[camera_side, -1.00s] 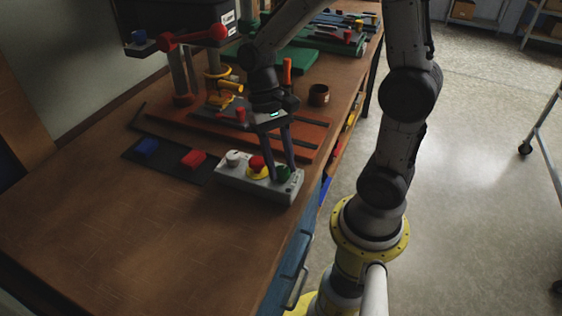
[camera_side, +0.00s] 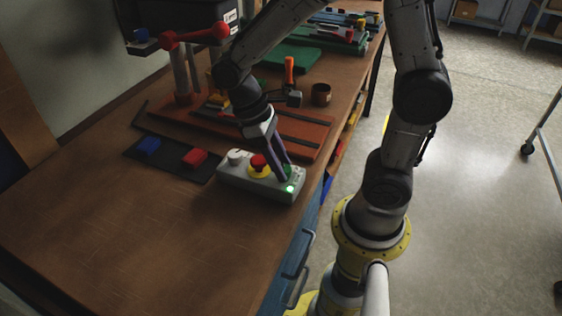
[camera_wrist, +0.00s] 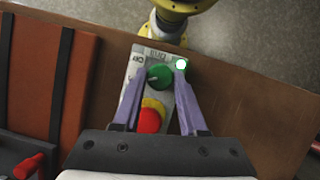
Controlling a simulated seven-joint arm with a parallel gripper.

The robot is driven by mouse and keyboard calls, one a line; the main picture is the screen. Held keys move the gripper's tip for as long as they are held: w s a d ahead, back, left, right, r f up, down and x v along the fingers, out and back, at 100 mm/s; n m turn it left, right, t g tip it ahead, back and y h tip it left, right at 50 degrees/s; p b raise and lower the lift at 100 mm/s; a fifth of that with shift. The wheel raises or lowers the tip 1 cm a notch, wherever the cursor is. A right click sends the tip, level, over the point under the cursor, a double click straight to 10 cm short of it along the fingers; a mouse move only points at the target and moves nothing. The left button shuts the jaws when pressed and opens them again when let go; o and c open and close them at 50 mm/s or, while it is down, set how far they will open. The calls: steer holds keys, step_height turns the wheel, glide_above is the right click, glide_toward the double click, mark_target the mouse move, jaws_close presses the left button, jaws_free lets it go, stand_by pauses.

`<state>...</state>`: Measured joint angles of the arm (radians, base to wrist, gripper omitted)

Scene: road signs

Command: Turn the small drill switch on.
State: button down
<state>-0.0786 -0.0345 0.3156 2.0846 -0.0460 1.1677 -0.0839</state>
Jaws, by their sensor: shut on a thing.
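The small drill switch is a grey control box (camera_side: 232,183) near the table's right edge. It carries a white knob (camera_side: 236,158), a red button (camera_side: 258,162) on a yellow base and a green rotary knob (camera_side: 287,171). A small green lamp (camera_side: 290,189) on its right end is lit; the lamp (camera_wrist: 181,65) glows in the wrist view too. My gripper (camera_side: 283,173) reaches down to the box, its fingers on either side of the green knob, which shows between them in the wrist view (camera_wrist: 160,77). The gripper is shut on this knob. Fingers partly hide the knob in the side view.
A dark mat with a blue block (camera_side: 148,146) and a red block (camera_side: 194,158) lies left of the box. The table's front left is clear.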

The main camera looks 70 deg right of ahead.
steer(key=shift+n, duration=0.5)
steer(key=shift+c, duration=2.2)
jaws_free()
steer(key=shift+r, duration=0.1)
steer(key=v, duration=1.3)
steer(key=shift+a+r, duration=0.35)
